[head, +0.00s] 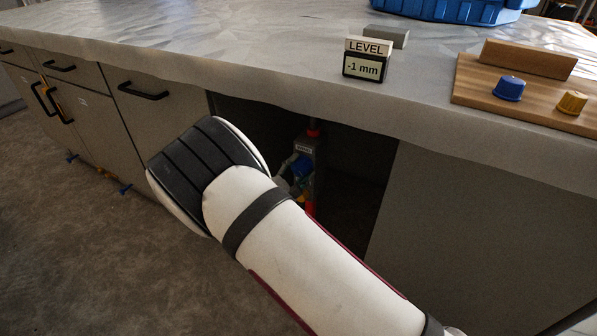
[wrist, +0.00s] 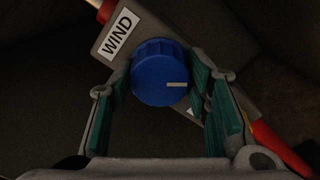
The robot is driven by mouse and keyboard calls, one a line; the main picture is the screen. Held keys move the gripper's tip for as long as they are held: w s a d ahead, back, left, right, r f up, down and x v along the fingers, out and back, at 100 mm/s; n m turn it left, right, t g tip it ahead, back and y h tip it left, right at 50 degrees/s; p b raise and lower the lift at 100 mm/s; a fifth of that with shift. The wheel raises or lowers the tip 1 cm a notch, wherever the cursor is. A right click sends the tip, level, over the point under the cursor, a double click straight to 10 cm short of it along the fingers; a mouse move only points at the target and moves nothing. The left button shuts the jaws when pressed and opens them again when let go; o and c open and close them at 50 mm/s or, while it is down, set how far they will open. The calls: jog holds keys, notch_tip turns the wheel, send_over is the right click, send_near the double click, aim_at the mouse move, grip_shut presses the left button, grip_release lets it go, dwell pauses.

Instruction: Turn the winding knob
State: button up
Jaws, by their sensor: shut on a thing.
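The winding knob (wrist: 160,76) is blue and ribbed, with a pale pointer line toward its right side. It sits on a grey housing with a "WIND" label (wrist: 118,34) in the wrist view. My gripper (wrist: 163,90) has its green-padded fingers on either side of the knob and is shut on it. In the head view the knob (head: 302,166) shows small and partly covered in the open bay under the counter, with my gripper (head: 290,180) beside it, mostly hidden behind my arm. Red parts of the device show above and below the housing.
The bay is dark, with cabinet fronts (head: 110,110) to its left and a panel (head: 480,220) to its right. On the counter (head: 250,40) stand a "LEVEL" display reading -1 mm (head: 364,66), a wooden board (head: 480,90) with a blue and a yellow cap, and a blue crate (head: 450,8).

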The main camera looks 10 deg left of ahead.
jog(key=m+b, duration=0.2)
jog(key=m, duration=0.2)
jog(key=shift+f, duration=0.15)
jog(key=shift+m+b, duration=1)
jog(key=shift+m, duration=0.7)
jog(key=o, duration=1.2)
jog(key=shift+c, duration=0.2)
jog(key=v, duration=1.2)
